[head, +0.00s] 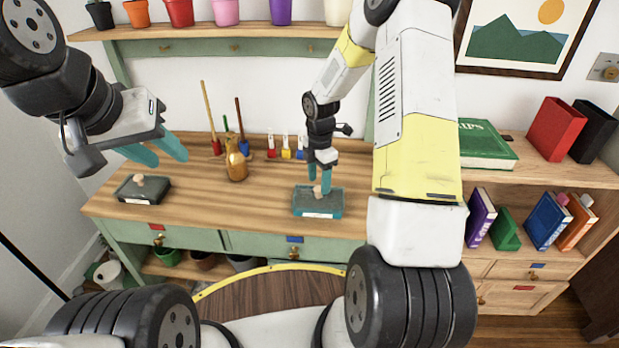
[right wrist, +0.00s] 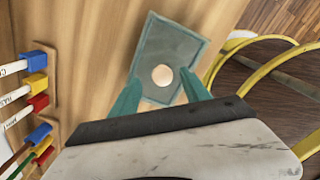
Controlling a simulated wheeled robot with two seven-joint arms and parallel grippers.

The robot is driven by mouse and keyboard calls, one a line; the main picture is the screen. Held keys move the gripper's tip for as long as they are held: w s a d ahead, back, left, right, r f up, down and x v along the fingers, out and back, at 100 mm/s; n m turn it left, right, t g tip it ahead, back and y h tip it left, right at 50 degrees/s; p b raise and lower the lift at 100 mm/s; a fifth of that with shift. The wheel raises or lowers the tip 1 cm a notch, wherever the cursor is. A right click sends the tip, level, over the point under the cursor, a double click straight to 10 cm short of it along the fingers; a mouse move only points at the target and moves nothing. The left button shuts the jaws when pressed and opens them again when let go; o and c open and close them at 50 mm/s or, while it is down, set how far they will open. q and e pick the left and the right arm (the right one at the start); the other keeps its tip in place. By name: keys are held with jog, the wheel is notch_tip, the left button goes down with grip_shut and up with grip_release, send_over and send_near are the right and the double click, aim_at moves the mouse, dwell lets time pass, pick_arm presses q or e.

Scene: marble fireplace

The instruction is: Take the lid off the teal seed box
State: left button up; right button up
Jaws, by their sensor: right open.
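The teal seed box (head: 318,204) sits on the wooden bench top, right of centre, with a white label on its front. Its dark lid (head: 332,194) is on it, with a round pale wooden knob (right wrist: 162,75) on top. My right gripper (head: 320,185) is above the box, fingers pointing down and apart on either side of the knob in the head view. In the right wrist view the fingers (right wrist: 160,95) are open, with the knob just beyond their tips. My left gripper (head: 165,155) is open and empty, above and beside a dark box (head: 140,192) with a similar knob.
A brass watering can (head: 236,163) and tools in holders stand at the bench's back. Red, yellow and blue labelled markers (head: 286,148) stand behind the seed box. A shelf with pots (head: 180,12) hangs above. The bench between the two boxes is clear.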

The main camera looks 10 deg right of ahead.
aim_at(319, 194)
notch_tip(319, 194, down, 3)
jog(key=shift+s+d+f, duration=0.1)
jog(key=shift+f, duration=0.1)
jog(key=shift+c, duration=0.2)
grip_shut()
jog(key=shift+r, duration=0.1)
